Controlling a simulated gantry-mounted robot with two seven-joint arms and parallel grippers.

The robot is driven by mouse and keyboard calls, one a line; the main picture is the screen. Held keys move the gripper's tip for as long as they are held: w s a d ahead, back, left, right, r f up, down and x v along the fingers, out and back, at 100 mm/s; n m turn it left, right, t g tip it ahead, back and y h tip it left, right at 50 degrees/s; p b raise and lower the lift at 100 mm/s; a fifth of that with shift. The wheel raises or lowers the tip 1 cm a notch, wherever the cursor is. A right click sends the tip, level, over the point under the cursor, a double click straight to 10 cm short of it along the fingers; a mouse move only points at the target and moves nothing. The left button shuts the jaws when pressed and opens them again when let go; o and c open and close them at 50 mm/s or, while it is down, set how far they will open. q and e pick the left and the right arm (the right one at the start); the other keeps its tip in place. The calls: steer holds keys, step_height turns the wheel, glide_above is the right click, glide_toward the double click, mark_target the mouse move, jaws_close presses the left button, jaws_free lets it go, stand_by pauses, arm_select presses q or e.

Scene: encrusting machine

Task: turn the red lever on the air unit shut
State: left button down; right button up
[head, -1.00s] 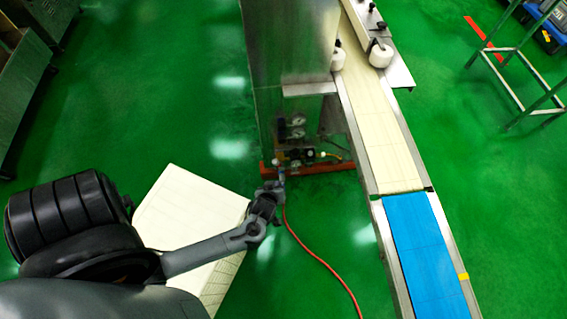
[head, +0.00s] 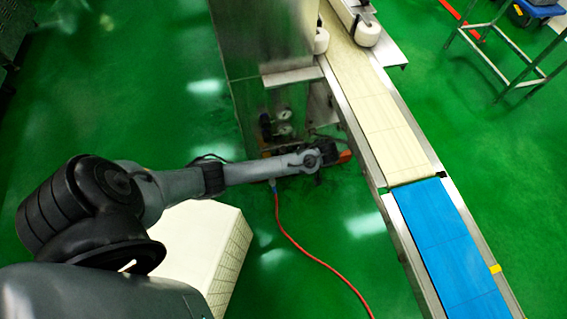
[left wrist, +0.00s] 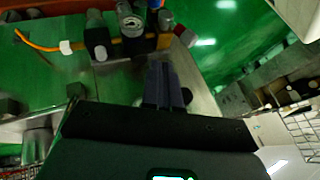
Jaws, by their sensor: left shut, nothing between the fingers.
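The air unit (head: 281,122) with its round gauges sits low on the front of the steel machine, and my left arm crosses in front of its lower part. In the left wrist view the air unit (left wrist: 132,22) is at the top, with a gauge, dark fittings and an orange tube. A small reddish end piece (left wrist: 187,37) shows at its right; I cannot tell for sure whether it is the red lever. My left gripper (head: 328,152) is at the lower right of the unit. In the wrist view its fingers (left wrist: 164,68) are together and empty, just below the fittings. My right gripper is out of view.
A red hose (head: 300,247) runs from the unit across the green floor. The conveyor (head: 383,130) with its blue belt end (head: 445,240) stands to the right. A white box (head: 205,243) stands below my left arm. An orange-red base bar (head: 345,157) shows beyond the gripper.

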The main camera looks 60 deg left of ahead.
arm_select(q)
steer(key=s+a+f+b, duration=0.5)
steer(key=a+f, duration=0.2)
steer(key=f, duration=0.1)
steer(key=shift+s+a+f+b, duration=0.15)
steer(key=shift+s+f+b, duration=0.05)
steer(key=shift+b, duration=0.2)
stand_by(0.3)
